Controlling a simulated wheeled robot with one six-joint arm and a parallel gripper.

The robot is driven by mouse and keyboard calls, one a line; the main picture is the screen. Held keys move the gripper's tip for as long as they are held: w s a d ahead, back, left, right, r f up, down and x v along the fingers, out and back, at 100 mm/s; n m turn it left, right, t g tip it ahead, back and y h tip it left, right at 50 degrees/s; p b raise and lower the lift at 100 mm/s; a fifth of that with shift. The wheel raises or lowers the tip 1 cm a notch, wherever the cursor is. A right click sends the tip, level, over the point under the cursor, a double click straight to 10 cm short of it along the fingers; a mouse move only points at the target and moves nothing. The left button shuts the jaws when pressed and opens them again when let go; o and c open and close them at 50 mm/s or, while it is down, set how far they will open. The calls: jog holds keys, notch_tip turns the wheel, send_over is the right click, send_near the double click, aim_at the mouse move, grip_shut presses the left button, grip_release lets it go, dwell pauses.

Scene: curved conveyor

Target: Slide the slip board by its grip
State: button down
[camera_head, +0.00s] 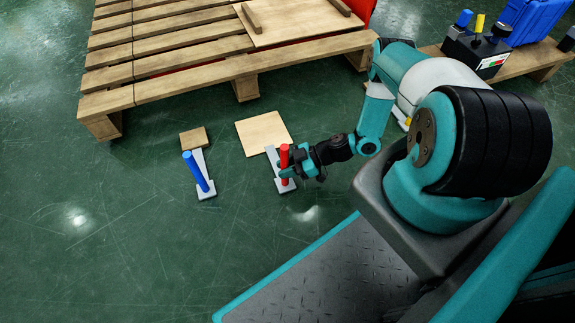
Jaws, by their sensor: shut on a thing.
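A pale, square slip board (262,132) lies flat on the green floor. A grey strip (274,159) runs from its near edge towards me and carries an upright red grip (284,155). My gripper (284,162) is shut on the red grip, with its fingers around it from the right. The fingers hide part of the grip. To the left lies a smaller, darker wooden board (194,138) with its own grey strip (205,185) and a tilted blue grip (196,171). My gripper is apart from that one.
A wooden pallet (190,72) stands just beyond both boards. A flat panel (295,20) lies on it. A low bench at the right back holds a dark box (476,52) with coloured handles and a blue bin (529,20). The floor to the left is clear.

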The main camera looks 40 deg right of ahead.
jog(key=shift+s+a, duration=0.2)
jog(key=shift+s, duration=0.25)
jog(key=c, duration=0.8)
grip_release()
jog(key=shift+d+r+p, duration=0.2)
jog(key=shift+d+p, duration=0.1)
jog(key=shift+d, duration=0.05)
jog(key=p+v, duration=0.5)
jog(key=v, duration=1.1)
jog(key=shift+s+d+p, duration=0.2)
jog(key=shift+d+p, duration=0.05)
jog(key=shift+p, duration=0.15)
jog(key=shift+w+r, duration=0.1)
jog(key=shift+r, duration=0.05)
